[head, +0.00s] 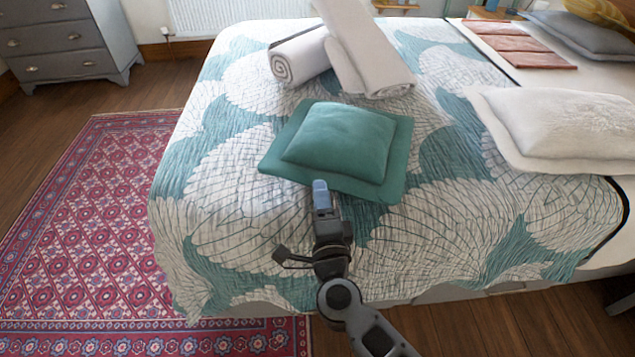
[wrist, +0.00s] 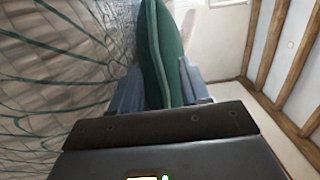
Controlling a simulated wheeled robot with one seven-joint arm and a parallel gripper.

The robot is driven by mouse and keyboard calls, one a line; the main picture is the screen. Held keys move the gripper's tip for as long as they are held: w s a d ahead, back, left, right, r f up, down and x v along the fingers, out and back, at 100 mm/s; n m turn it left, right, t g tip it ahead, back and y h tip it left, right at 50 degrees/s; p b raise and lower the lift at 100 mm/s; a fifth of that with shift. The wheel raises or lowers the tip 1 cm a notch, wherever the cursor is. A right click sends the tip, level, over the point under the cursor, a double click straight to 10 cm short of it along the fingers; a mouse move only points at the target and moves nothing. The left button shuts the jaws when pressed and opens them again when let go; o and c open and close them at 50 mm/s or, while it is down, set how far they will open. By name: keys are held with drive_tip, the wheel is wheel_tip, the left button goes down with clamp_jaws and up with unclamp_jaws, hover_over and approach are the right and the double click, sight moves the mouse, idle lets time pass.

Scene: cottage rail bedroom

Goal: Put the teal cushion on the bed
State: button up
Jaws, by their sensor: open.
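The teal cushion (head: 340,145) lies flat on the patterned teal and white cover of the bed (head: 240,200), near the middle of the bed. My gripper (head: 320,186) is at the cushion's near edge, low over the cover. In the wrist view the cushion (wrist: 163,50) shows edge-on between the two fingers of my gripper (wrist: 160,88). The fingers are apart, one on each side of the edge. I cannot tell whether either finger touches the cushion.
Rolled white towels (head: 345,50) lie just behind the cushion. A white pillow (head: 565,125) and a grey pillow (head: 585,35) are at the right. A red patterned rug (head: 100,220) covers the floor left of the bed. A grey dresser (head: 65,40) stands at the back left.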

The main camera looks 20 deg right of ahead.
drive_tip(key=v, duration=0.6)
drive_tip(key=shift+s, duration=0.35)
drive_tip(key=shift+s, duration=0.1)
drive_tip(key=s+d+r+n+g+y, duration=0.1)
drive_tip(key=s+d+r+n, duration=0.1)
drive_tip(key=s+r+n, duration=0.2)
drive_tip(key=s+d+r+n+g+y, duration=0.1)
drive_tip(key=s+n, duration=0.8)
drive_tip(key=s, duration=0.9)
drive_tip(key=s+d+r+n+y, duration=0.2)
drive_tip(key=s+r+n, duration=0.4)
drive_tip(key=s, duration=0.6)
drive_tip(key=shift+d+r+n+g, duration=0.35)
drive_tip(key=shift+d+n+g, duration=0.05)
drive_tip(key=shift+n, duration=0.4)
